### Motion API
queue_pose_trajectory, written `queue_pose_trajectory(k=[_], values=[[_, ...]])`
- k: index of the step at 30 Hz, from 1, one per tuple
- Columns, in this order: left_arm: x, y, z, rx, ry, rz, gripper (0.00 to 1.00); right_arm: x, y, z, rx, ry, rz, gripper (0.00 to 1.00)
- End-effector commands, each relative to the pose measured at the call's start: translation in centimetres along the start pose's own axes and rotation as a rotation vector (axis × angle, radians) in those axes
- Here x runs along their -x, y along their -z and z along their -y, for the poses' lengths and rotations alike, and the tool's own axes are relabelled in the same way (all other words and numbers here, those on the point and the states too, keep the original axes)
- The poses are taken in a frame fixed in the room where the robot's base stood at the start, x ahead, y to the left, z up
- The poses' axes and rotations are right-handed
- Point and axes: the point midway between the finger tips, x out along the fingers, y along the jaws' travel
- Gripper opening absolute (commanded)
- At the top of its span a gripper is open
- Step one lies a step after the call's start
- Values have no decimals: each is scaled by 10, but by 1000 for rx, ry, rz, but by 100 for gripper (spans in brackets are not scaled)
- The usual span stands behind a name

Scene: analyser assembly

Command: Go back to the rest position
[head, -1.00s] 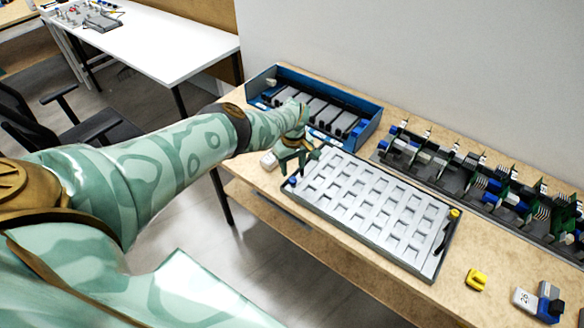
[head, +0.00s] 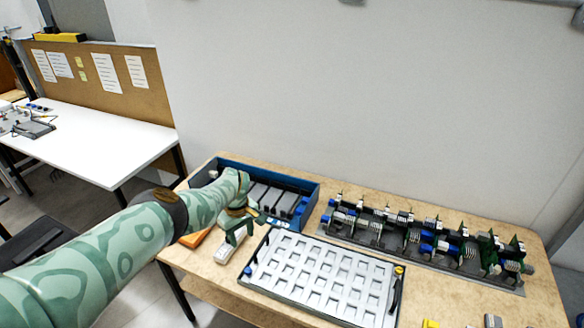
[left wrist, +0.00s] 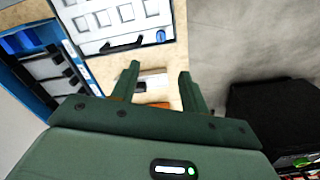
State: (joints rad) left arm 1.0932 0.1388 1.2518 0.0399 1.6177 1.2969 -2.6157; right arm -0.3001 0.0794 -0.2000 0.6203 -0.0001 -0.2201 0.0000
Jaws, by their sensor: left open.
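My left gripper (head: 246,234) is at the front left of the wooden table, over the gap between the blue bin and the white slotted tray. In the left wrist view its two fingers (left wrist: 157,78) stand apart with nothing between them. A white block (head: 235,252) lies on the table just below the fingers; it also shows beyond them in the left wrist view (left wrist: 153,78). An orange object (head: 195,237) lies beside it, partly behind my arm. My right gripper is not in view.
The blue bin (head: 311,207) with grey modules stands behind the gripper. The slotted tray (head: 322,277) lies to the right. A rack of circuit boards (head: 420,240) runs along the back. A yellow piece (head: 430,323) sits at the front edge. A white table (head: 95,150) stands at far left.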

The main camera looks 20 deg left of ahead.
Motion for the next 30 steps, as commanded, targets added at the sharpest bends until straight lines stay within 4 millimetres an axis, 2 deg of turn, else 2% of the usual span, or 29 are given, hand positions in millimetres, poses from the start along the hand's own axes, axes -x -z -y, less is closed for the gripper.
queue_pose_trajectory(k=[4,7,8,11,13,15,17,18,20,21,23,24,26,27,30], values=[[-9,4,8,7,22,-28,45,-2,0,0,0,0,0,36],[-38,20,37,27,96,-128,45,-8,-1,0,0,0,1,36],[-51,28,51,32,129,-180,45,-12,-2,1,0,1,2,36],[-100,63,111,22,252,-435,45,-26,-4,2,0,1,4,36],[-141,88,159,-75,311,-695,45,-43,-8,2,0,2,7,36],[-181,94,184,-268,272,-912,45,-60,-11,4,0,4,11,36],[-221,73,192,-476,181,-990,45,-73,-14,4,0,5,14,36],[-248,49,196,-611,111,-988,45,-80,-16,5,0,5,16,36],[-283,11,204,-765,29,-938,45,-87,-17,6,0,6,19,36],[-305,-16,212,-851,-12,-886,45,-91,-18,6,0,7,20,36],[-336,-58,230,-964,-59,-791,45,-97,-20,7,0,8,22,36],[-354,-86,244,-1030,-81,-722,45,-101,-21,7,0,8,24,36],[-380,-128,268,-1117,-102,-612,45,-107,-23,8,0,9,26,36],[-395,-156,287,-1168,-109,-537,45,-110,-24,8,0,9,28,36],[-422,-220,335,-1270,-104,-363,45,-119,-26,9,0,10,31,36]])
